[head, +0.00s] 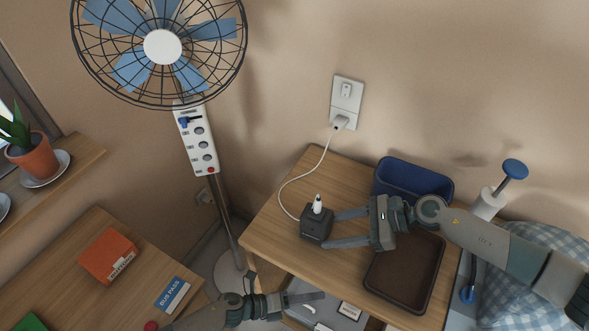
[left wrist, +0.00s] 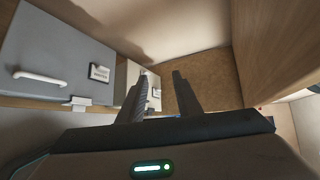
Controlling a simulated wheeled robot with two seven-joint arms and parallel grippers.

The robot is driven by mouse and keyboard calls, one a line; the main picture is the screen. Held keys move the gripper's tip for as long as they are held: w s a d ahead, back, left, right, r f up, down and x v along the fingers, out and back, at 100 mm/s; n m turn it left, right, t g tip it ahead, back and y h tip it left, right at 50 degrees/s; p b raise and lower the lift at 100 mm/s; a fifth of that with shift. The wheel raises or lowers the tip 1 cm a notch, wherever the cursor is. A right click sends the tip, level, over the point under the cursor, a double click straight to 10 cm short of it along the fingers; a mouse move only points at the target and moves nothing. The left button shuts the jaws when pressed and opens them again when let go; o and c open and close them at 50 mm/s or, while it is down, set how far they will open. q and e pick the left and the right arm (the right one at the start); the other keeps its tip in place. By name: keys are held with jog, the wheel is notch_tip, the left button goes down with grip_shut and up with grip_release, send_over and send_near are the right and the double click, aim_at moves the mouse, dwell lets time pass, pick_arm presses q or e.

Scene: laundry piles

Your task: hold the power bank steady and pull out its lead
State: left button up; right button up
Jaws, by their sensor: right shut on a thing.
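The power bank (head: 315,228) is a dark block on the wooden bedside table. A small white piece (head: 317,204) stands up from its top. The thin white lead (head: 307,176) runs in a curve from a wall plug (head: 340,122) down to the power bank's left side; I cannot tell exactly how it joins there. My right gripper (head: 333,229) comes in from the right and is shut on the power bank, a finger on each side. My left gripper (head: 316,299) is low, in front of the table edge, apart from the lead. In the left wrist view its fingers (left wrist: 158,88) are spread and empty.
A blue bin (head: 413,179) and a brown tray (head: 405,270) stand right of the power bank. Grey drawer fronts (left wrist: 65,60) are close to my left gripper.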

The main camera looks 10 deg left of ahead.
aim_at(316, 225)
pick_arm(q)
jog(key=s+d+r+m+g+y, duration=0.1)
jog(key=s+d+r+m+g, duration=0.1)
jog(key=s+r+m+g, duration=0.6)
jog(key=s+d+r+m+g, duration=0.35)
jog(key=s+m, duration=0.25)
jog(key=m, duration=0.6)
notch_tip(316, 225, up, 18)
jog(key=s+a+m+g+y, duration=0.1)
jog(key=a+m+g+y, duration=0.15)
jog(key=m, duration=0.65)
jog(key=w+a+r+n+t, duration=0.1)
jog(key=w+a+r+t, duration=0.1)
jog(key=w, duration=0.7)
jog(key=w+a+r+n+t+y, duration=0.1)
jog(key=w+a+r, duration=0.3)
jog(key=w, duration=0.5)
jog(key=w+a+r+n+t+y, duration=0.1)
jog(key=w+a+r+n+t, duration=0.2)
jog(key=w, duration=0.7)
notch_tip(316, 225, up, 2)
jog(key=shift+a+r, duration=0.1)
jog(key=shift+a, duration=0.05)
